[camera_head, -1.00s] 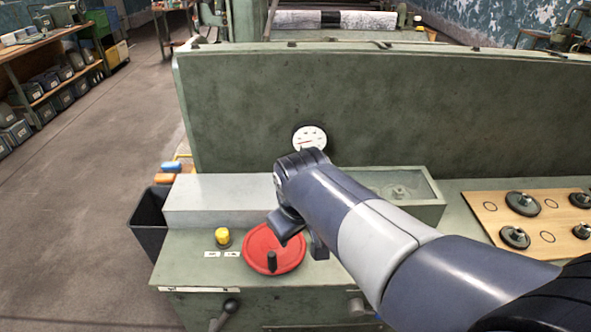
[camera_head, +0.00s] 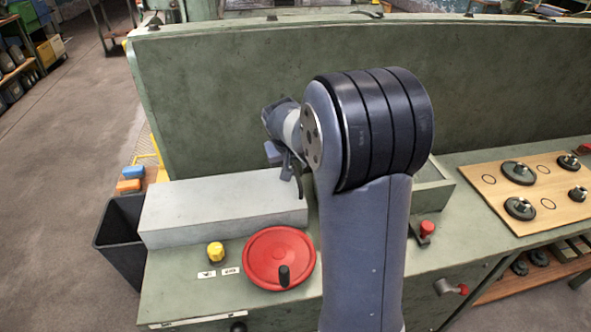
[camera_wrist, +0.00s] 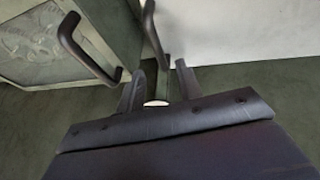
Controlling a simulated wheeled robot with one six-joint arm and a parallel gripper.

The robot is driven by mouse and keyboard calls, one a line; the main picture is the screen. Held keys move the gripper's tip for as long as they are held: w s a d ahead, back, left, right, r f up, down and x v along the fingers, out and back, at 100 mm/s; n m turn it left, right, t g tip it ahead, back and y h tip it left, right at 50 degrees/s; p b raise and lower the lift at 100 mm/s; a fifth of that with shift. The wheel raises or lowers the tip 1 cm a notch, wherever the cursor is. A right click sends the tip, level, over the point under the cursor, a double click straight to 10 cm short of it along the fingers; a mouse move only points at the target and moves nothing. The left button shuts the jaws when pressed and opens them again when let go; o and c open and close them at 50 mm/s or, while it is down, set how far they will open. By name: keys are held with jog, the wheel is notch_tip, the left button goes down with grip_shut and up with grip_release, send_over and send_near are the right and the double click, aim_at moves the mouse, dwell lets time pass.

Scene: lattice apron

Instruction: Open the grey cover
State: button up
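The grey cover (camera_head: 225,205) is a long, pale, closed box lying flat on the green bench, left of my arm. My gripper (camera_head: 288,170) is at the cover's right end, close above or beside it; contact cannot be told. In the wrist view my gripper (camera_wrist: 160,80) has its two dark fingers apart. A dark bent bar handle (camera_wrist: 155,35) shows between and beyond them, next to the cover's pale surface (camera_wrist: 245,30). The gap around the bar looks clear. My arm hides part of the cover's right side in the head view.
A green box with a framed, textured panel (camera_wrist: 65,45) and another dark handle (camera_wrist: 85,50) adjoin the cover. A red handwheel (camera_head: 279,258), yellow knob (camera_head: 215,252) and red knob (camera_head: 427,228) stand in front. A tall green wall (camera_head: 220,100) rises behind.

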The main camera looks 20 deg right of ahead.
aim_at(297, 174)
jog(key=shift+x, duration=2.45)
jog(key=shift+c, duration=0.4)
grip_shut()
